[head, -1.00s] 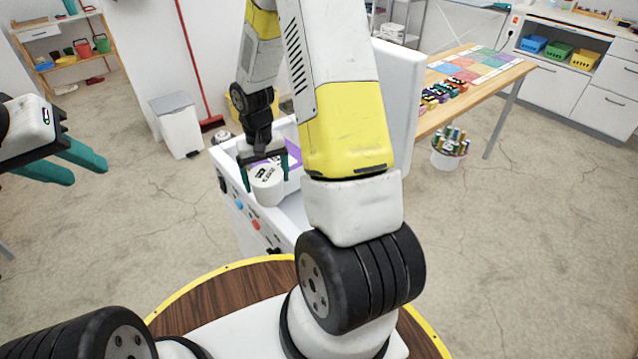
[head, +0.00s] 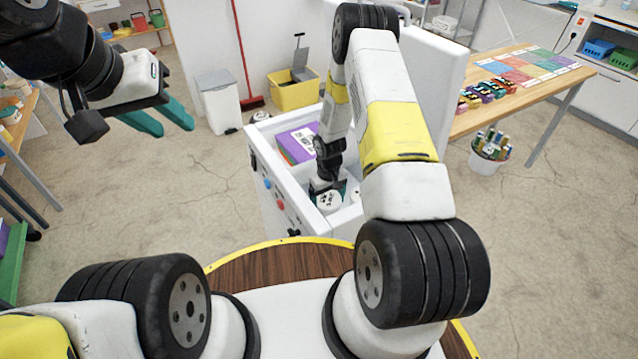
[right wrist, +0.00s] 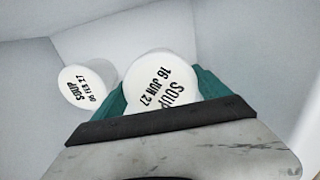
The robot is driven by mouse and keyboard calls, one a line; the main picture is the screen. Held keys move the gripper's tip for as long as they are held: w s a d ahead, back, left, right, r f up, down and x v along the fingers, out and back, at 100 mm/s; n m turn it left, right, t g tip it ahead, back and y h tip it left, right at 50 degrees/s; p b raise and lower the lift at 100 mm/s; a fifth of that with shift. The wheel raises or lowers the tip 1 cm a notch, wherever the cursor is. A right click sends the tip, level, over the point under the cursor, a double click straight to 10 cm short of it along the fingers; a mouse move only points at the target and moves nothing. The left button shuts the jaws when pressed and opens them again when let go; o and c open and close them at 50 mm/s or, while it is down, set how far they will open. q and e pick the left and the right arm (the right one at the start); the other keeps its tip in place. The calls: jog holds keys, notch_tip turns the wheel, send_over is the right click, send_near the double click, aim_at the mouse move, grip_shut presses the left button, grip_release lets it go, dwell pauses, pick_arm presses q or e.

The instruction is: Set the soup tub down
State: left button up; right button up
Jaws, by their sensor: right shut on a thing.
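My right gripper (head: 328,190) is down inside the open white chest freezer (head: 272,160), shut on a white soup tub (head: 328,202). In the right wrist view that tub (right wrist: 160,82) is upright, its lid reading "SOUP 16 JUN 27", between the teal fingers (right wrist: 162,98). Whether its base touches the freezer floor is hidden. A second white soup tub (right wrist: 87,87), marked "SOUP 05 FEB 27", stands close beside it; in the head view it is partly hidden behind my arm (head: 355,194). My left gripper (head: 168,118) is open and empty, in the air at the left.
A purple-topped box (head: 298,143) lies in the far part of the freezer. The raised lid (head: 437,75) stands on the right. A yellow bin (head: 293,92) and a white bin (head: 217,100) are behind. A wooden table (head: 535,85) is at the right.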

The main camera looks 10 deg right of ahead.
jog(key=shift+f, duration=3)
jog(key=o, duration=1.8)
jog(key=shift+f, duration=0.15)
jog(key=shift+c, duration=0.2)
notch_tip(320, 180, up, 12)
jog(key=shift+r, duration=0.15)
notch_tip(320, 180, up, 28)
jog(key=s+m+t, duration=0.2)
jog(key=s+t, duration=0.1)
jog(key=s+a+r+m+t+y, duration=0.1)
jog(key=s+a+r+t+y, duration=0.1)
jog(key=s+r, duration=1.5)
jog(key=s+t, duration=0.1)
jog(key=s, duration=0.3)
jog(key=shift+d+r, duration=0.1)
